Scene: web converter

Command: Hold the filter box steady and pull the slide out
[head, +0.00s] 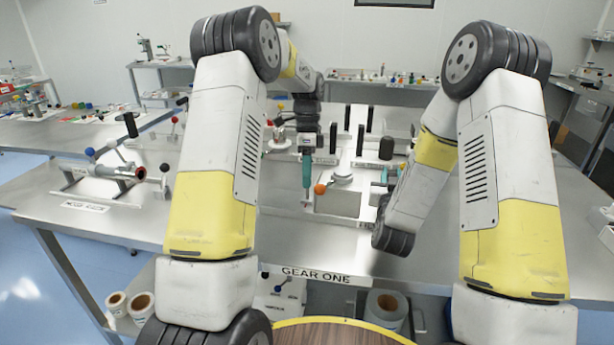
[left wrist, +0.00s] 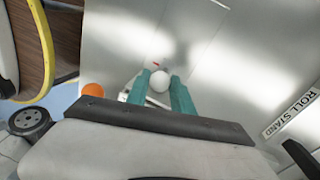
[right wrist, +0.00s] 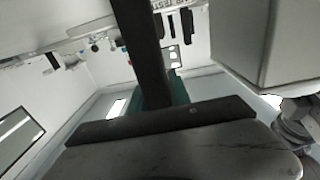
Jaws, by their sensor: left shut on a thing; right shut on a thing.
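A low box with a grey front panel (head: 337,204) sits near the table's front edge; I take it for the filter box, but its slide is not clearly distinguishable. My left gripper (head: 307,188) points down at the box's left side. In the left wrist view its teal fingers (left wrist: 160,92) are shut on a white ball knob (left wrist: 158,81).
Several black upright posts (head: 361,140) stand behind the box. A roll stand (head: 110,172) is on the table at left. Shelves with paper rolls (head: 142,303) lie below. Bare tabletop (head: 275,235) lies in front of the box.

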